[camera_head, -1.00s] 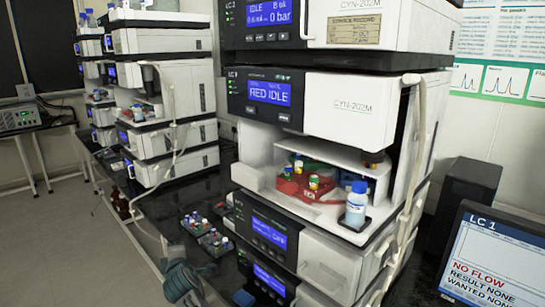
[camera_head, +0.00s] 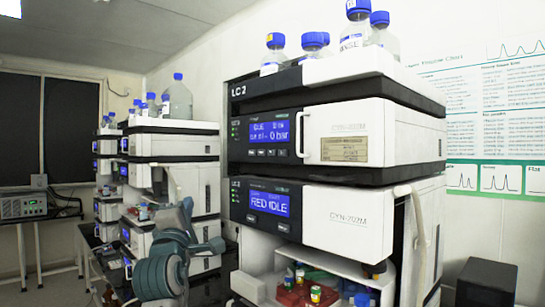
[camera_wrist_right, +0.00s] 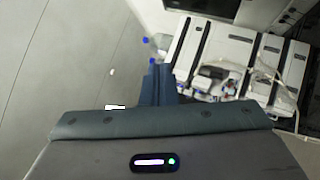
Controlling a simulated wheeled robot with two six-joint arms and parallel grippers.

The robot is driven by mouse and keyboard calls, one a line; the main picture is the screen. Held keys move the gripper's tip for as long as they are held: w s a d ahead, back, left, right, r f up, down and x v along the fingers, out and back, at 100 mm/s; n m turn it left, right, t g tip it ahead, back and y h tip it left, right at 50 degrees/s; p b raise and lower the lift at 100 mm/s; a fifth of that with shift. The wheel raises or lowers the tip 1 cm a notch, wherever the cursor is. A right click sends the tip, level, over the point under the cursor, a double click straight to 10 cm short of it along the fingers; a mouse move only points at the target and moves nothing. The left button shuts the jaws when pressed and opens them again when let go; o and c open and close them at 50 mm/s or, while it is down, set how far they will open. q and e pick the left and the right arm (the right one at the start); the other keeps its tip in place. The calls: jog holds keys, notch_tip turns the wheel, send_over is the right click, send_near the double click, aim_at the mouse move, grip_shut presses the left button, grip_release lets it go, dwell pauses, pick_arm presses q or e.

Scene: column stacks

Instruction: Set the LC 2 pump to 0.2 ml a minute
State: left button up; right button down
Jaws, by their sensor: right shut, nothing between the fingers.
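The LC 2 pump (camera_head: 350,135) is the upper module of the near stack in the head view. In the right wrist view the dark fingers (camera_wrist_right: 158,85) are together and empty. My left gripper is not in view.
Below the pump is a module (camera_head: 335,215) reading "RED IDLE". Blue-capped bottles (camera_head: 355,30) stand on top. Another stack (camera_head: 180,145) is behind on the left. A beige tube (camera_head: 408,215) runs down the near stack's right side.

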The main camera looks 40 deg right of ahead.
aim_at(272, 152)
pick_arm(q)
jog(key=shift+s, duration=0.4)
pick_arm(e)
jog(key=s+d+r+m+g+h, duration=0.2)
jog(key=s+r+h, duration=0.3)
jog(key=s+r, duration=0.6)
jog(key=shift+s+d+r+m+g+h, duration=0.25)
jog(key=shift+s+m+g, duration=0.25)
jog(key=shift+s+m, duration=0.3)
pick_arm(q)
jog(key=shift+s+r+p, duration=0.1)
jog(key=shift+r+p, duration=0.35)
jog(key=shift+p, duration=0.05)
pick_arm(e)
jog(key=shift+w+d+f, duration=0.1)
jog(key=shift+w+d, duration=0.1)
jog(key=shift+d, duration=2)
jog(key=shift+w+d, duration=0.15)
jog(key=shift+d, duration=2)
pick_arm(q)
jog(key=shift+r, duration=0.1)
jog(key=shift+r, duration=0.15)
pick_arm(e)
jog(key=shift+d, duration=0.45)
